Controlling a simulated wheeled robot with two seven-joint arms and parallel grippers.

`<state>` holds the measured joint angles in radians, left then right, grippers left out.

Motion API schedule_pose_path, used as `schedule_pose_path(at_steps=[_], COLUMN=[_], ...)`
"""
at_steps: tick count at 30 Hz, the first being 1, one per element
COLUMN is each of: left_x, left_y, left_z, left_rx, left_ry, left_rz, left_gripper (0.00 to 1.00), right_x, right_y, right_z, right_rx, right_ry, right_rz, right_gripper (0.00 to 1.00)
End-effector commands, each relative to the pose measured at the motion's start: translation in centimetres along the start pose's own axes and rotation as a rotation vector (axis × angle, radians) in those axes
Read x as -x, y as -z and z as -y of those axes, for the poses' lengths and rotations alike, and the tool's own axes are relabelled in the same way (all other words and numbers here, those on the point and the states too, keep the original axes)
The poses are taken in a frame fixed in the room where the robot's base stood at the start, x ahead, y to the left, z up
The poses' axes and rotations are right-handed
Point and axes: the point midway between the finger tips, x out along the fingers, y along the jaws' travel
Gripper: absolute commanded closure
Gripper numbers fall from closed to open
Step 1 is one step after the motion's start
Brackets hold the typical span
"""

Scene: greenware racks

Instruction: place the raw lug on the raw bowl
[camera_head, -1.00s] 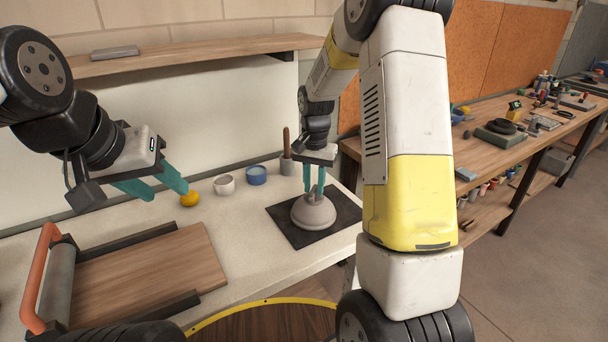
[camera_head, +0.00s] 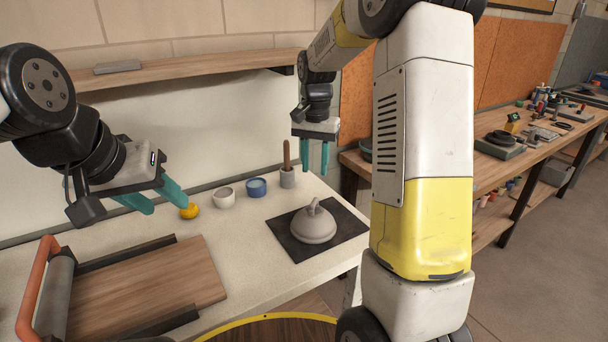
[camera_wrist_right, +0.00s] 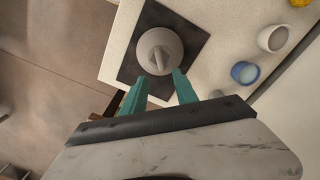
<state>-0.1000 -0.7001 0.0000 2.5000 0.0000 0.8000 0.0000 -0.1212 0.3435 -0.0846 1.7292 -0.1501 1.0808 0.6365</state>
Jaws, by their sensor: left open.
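The raw bowl (camera_head: 313,229) is a grey, rounded form lying rim-down on a dark square mat (camera_head: 350,222). The raw lug (camera_head: 313,206) is a small grey loop standing on top of the bowl. In the right wrist view the bowl (camera_wrist_right: 148,44) shows from above with the lug (camera_wrist_right: 159,56) near its middle. My right gripper (camera_head: 315,170) is open and empty, above and behind the bowl, clear of the lug. Its two teal fingers (camera_wrist_right: 163,75) are apart in the wrist view. My left gripper (camera_head: 168,201) is open and empty over the table's left part.
A yellow sponge-like thing (camera_head: 190,211), a white cup (camera_head: 224,197), a blue cup (camera_head: 257,187) and a grey pot with a brown handle (camera_head: 288,178) stand along the back. A wooden board (camera_head: 160,285) and an orange-handled roller (camera_head: 58,290) lie at left.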

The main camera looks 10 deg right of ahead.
Motion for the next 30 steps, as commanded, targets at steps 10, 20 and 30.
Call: schedule_pose_path(at_steps=[10, 20, 30], left_x=[0.0, 0.0, 0.0], left_y=[0.0, 0.0, 0.0], left_z=[0.0, 0.0, 0.0], left_rx=[0.000, 0.000, 0.000], left_ry=[0.000, 0.000, 0.000], left_rz=[0.000, 0.000, 0.000], left_gripper=[0.55, 0.55, 0.55], right_x=[4.7, 10.5, 9.9], right_y=[-2.7, -13.8, -21.5], right_z=[-1.4, -6.8, -10.0], right_rx=[0.070, 0.348, 0.544], right_ry=[0.067, 0.250, 0.320], right_rz=[-0.048, -0.268, -0.468], right_gripper=[0.65, 0.65, 0.65])
